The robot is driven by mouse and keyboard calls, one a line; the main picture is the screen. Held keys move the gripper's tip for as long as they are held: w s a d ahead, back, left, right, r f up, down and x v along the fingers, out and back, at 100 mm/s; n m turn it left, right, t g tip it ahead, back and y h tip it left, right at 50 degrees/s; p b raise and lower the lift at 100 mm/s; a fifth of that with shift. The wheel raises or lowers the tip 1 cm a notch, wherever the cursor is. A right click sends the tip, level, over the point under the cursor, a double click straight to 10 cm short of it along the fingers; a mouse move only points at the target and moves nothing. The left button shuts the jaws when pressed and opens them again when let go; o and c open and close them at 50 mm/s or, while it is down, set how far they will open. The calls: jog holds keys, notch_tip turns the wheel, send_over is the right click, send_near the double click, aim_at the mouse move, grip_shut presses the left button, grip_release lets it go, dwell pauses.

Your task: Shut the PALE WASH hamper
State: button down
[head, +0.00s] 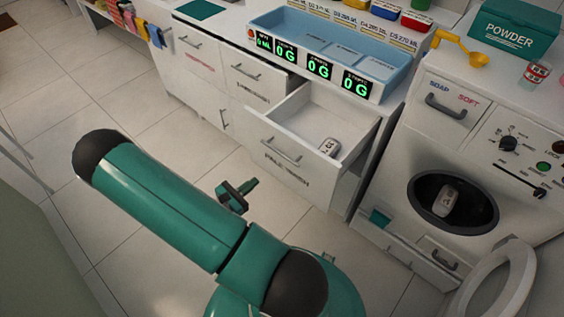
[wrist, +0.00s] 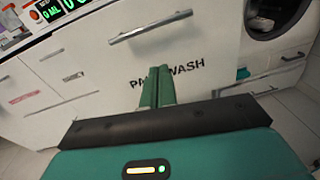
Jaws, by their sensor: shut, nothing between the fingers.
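The PALE WASH hamper (head: 268,160) is a white pull-out drawer, standing open with its front tilted in the head view. A small grey-white item (head: 329,147) lies inside it. Its front carries a bar handle (head: 281,152) and dark lettering, also seen in the wrist view (wrist: 190,72), where the handle (wrist: 150,27) is above the lettering. My gripper (head: 239,192) is shut and empty, in front of and to the left of the hamper in the head view. In the wrist view its fingers (wrist: 158,72) overlap the lettering; whether they touch the front I cannot tell.
A blue tray (head: 290,35) with several green displays stands on the counter above. A washing machine (head: 480,140) with an open round door (head: 497,280) is at the right. Closed drawers (head: 200,60) are left of the hamper. The tiled floor (head: 60,150) at the left is clear.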

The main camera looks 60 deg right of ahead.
notch_tip(320, 180, down, 2)
jog(key=n+t, duration=0.1)
jog(key=n, duration=0.1)
send_over(282, 162)
jog(key=s+a, duration=0.2)
jog(key=a, duration=0.2)
jog(key=shift+s+d+f+h, duration=0.1)
jog(key=shift+d+f+h, duration=0.1)
jog(key=shift+h, duration=0.2)
jog(key=s+d, duration=0.1)
jog(key=d, duration=0.7)
jog(key=s+d, duration=0.1)
jog(key=d, duration=0.7)
jog(key=s+d, duration=0.2)
jog(key=d, duration=0.6)
jog(key=shift+d, duration=0.1)
jog(key=shift+d+r, duration=0.15)
jog(key=shift+d, duration=0.15)
jog(key=shift+d, duration=0.1)
